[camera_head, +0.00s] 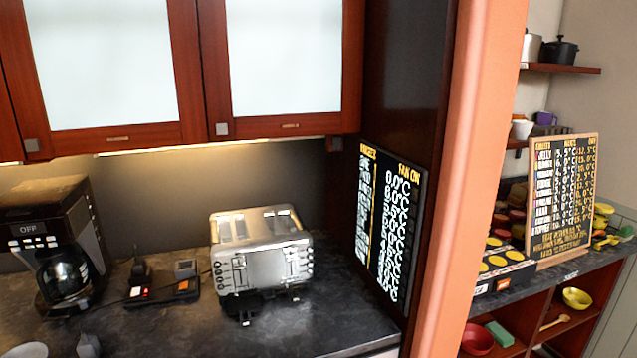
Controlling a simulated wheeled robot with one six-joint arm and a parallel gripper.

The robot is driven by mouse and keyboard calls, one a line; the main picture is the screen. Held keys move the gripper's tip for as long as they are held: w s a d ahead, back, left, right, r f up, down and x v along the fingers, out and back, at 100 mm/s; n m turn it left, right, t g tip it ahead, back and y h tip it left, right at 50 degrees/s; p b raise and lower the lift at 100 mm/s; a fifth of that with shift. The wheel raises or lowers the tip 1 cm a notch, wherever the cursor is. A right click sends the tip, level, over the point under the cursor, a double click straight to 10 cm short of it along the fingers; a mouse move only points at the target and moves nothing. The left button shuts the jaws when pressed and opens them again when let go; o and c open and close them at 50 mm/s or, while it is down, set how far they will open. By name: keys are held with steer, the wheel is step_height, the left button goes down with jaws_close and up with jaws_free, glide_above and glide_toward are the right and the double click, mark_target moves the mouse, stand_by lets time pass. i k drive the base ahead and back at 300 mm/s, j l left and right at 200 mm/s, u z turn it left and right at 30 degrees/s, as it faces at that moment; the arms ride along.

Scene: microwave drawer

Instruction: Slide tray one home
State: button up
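I cannot make out any tray or microwave drawer in this view. My gripper is not clearly in view. Two small grey shapes, one at the lower left edge (30,350) and one beside it (88,345), are cut off by the frame, and I cannot tell what they are. A silver toaster (262,268) stands on the dark counter (190,330), with dark parts low on its front that are too small to tell.
A coffee maker (55,245) marked OFF stands at the left. A small dark device (160,283) lies between it and the toaster. Cabinets (100,70) hang above. A black lettered board (388,230) and an orange post (470,180) bound the right. Shelves (560,68) lie beyond.

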mark_target(248, 305)
steer(key=k+u, duration=0.15)
steer(key=i+j, duration=0.2)
steer(key=j, duration=0.15)
steer(key=i+j+z, duration=0.15)
steer(key=j, duration=0.2)
steer(key=i+j, duration=0.2)
steer(key=j, duration=0.15)
steer(key=i+j+z, duration=0.15)
steer(key=j, duration=0.2)
steer(key=i, duration=0.05)
